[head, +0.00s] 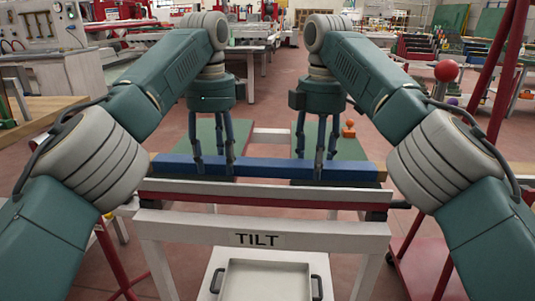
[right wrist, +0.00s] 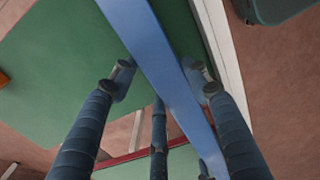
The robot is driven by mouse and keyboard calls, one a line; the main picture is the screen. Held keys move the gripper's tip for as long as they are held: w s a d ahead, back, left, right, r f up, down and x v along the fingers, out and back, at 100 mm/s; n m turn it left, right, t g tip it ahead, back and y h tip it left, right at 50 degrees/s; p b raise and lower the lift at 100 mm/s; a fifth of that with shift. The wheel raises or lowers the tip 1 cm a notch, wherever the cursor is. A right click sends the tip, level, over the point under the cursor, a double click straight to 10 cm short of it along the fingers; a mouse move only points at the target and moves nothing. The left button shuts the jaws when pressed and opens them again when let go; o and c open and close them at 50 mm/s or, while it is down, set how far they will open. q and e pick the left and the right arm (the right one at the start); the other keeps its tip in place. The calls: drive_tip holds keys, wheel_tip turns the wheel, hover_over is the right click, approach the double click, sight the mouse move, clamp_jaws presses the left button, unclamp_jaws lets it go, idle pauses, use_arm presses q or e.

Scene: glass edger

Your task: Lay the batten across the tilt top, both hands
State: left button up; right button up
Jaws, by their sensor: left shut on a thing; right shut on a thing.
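The batten (head: 265,168) is a long blue bar with pale wood-coloured ends, lying left to right across the near part of the tilt table. My left gripper (head: 213,168) is shut on it left of its middle. My right gripper (head: 325,168) is shut on it right of its middle. In the right wrist view the batten (right wrist: 160,65) runs diagonally between the fingers of my right gripper (right wrist: 163,84). The tilt top shows as green panels (head: 315,138) with a gap between them. I cannot tell whether the batten touches the top.
A white front beam labelled TILT (head: 258,239) stands nearest, with a tray (head: 265,280) below it. A red post (head: 495,90) and a red ball (head: 447,71) stand at the right.

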use_arm(q)
drive_tip(key=shift+d+f+b, duration=0.1)
drive_tip(key=shift+f+b, duration=0.4)
drive_tip(key=shift+f, duration=0.2)
use_arm(e)
drive_tip(key=shift+f, duration=0.75)
use_arm(q)
drive_tip(key=o, duration=1.5)
use_arm(e)
drive_tip(key=o, duration=1.5)
use_arm(q)
drive_tip(key=shift+r, duration=0.1)
use_arm(e)
drive_tip(key=shift+r, duration=0.1)
use_arm(q)
wheel_tip(320, 180, up, 31)
drive_tip(key=p, duration=3.2)
use_arm(e)
wheel_tip(320, 180, up, 32)
drive_tip(key=f, duration=0.1)
use_arm(q)
wheel_tip(320, 180, down, 31)
drive_tip(key=b, duration=3.1)
drive_tip(key=shift+r, duration=0.1)
use_arm(e)
wheel_tip(320, 180, down, 31)
drive_tip(key=shift+r, duration=0.15)
